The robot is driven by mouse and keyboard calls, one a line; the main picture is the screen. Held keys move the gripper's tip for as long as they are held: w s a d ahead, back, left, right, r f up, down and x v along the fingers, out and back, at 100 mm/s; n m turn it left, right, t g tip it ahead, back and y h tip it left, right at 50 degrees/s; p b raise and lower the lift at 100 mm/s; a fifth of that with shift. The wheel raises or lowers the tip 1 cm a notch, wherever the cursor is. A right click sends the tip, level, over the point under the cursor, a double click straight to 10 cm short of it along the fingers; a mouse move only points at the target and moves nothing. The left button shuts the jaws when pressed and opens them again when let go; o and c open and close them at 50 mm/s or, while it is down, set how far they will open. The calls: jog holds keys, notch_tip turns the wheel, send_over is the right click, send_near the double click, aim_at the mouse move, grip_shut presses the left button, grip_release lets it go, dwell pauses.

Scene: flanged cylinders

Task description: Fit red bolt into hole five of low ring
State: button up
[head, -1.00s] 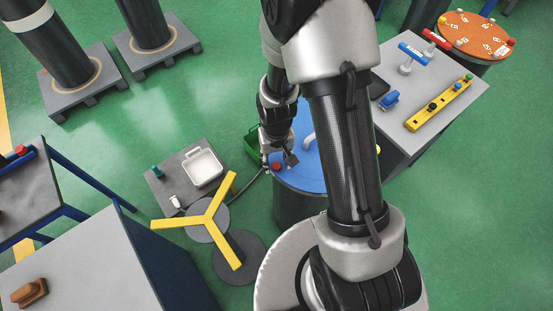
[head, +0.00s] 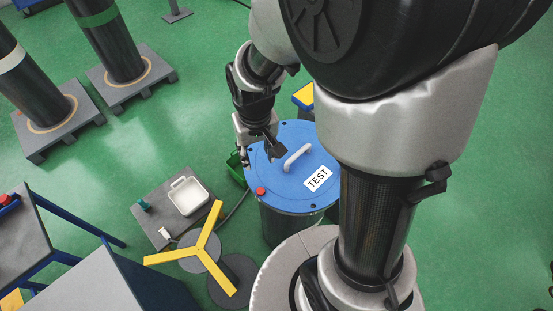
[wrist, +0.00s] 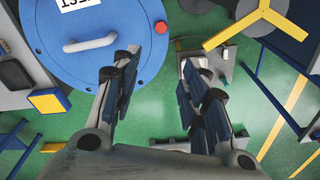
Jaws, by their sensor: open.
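The red bolt (head: 260,191) stands at the near-left rim of the blue disc (head: 316,203), which tops a low dark drum and reads TEST. The bolt also shows in the wrist view (wrist: 161,28), at the disc's right edge. Small dark holes dot the rim; I cannot tell which is hole five. My gripper (head: 273,147) is above the left part of the disc, apart from the bolt. In the wrist view my gripper (wrist: 163,75) has its fingers spread with nothing between them, and the bolt lies beyond the fingertips.
A white handle (head: 297,158) rises from the disc. A yellow three-armed stand (head: 205,238) and a grey platform with a white tray (head: 189,196) are at the left. Dark columns (head: 105,40) stand on pallets behind. Green floor is clear at the right.

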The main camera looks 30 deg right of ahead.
jog(key=s+r+t, duration=0.3)
jog(key=s+r, duration=1.1)
jog(key=r, duration=0.2)
jog(key=shift+r+n+t, duration=0.3)
jog(key=shift+r+n, duration=0.1)
jog(key=shift+s+d, duration=0.1)
jog(key=shift+d, duration=0.05)
